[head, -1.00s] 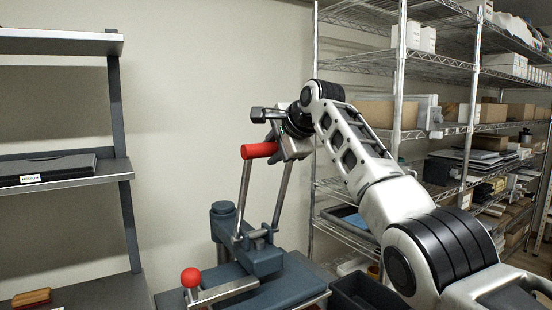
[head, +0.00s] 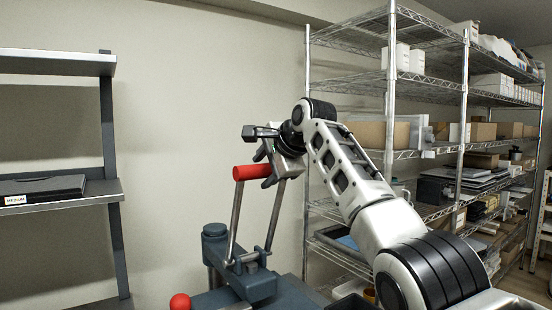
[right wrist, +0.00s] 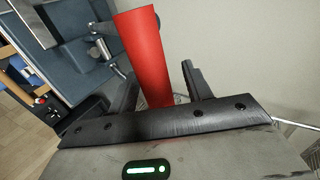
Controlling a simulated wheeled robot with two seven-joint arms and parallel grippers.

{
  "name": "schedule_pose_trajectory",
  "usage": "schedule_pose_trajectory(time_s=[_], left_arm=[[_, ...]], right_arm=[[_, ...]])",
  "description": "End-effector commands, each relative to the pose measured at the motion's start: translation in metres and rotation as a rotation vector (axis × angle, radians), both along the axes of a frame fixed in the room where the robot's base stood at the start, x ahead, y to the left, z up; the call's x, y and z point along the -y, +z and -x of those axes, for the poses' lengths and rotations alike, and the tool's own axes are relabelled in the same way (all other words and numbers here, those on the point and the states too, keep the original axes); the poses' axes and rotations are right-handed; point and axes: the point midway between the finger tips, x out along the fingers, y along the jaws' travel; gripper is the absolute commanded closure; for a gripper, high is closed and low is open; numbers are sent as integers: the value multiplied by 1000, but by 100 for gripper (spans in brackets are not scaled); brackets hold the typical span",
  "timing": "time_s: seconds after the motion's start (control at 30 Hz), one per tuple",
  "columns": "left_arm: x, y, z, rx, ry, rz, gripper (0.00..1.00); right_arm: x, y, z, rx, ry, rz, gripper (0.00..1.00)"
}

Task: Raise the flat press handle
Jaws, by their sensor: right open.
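The press (head: 235,268) is a blue-grey machine at the lower middle of the head view. Its handle stands up on two thin metal rods, with a red cylindrical grip (head: 252,172) across the top. My right gripper (head: 270,170) is at the right end of this grip. In the right wrist view, the red grip (right wrist: 143,48) reaches in between the two dark fingers of my open right gripper (right wrist: 160,76). The left finger is close beside the grip, and a gap shows on the right. Whether either finger touches it I cannot tell. My left gripper is out of view.
A red ball knob (head: 180,303) shows low, left of the press. A grey shelf unit (head: 110,150) with a dark flat case (head: 45,190) stands at left. A wire rack (head: 388,70) with boxes stands behind my right arm. Bare wall lies behind the handle.

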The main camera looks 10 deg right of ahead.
Motion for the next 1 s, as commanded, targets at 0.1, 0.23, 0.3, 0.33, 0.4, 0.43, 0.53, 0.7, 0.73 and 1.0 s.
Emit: schedule_pose_trajectory(time_s=[0.1,0.23,0.3,0.33,0.4,0.43,0.53,0.7,0.73,1.0], left_arm=[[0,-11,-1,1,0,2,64],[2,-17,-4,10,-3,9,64],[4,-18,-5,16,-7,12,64],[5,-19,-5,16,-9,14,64],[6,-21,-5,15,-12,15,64],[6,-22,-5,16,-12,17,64],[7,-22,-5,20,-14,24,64],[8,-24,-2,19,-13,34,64],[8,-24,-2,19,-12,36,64],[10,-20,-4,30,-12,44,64]], right_arm=[[6,4,10,5,0,-1,51],[16,19,32,7,0,-2,51],[23,30,45,8,-1,-2,51],[26,35,50,8,-1,-2,51],[32,45,63,7,-1,-1,51],[35,49,69,8,-1,-2,51],[43,62,85,6,-1,-1,51],[53,79,105,5,-1,-2,51],[54,81,107,5,-1,-2,51],[58,87,115,1,-1,-2,51]])
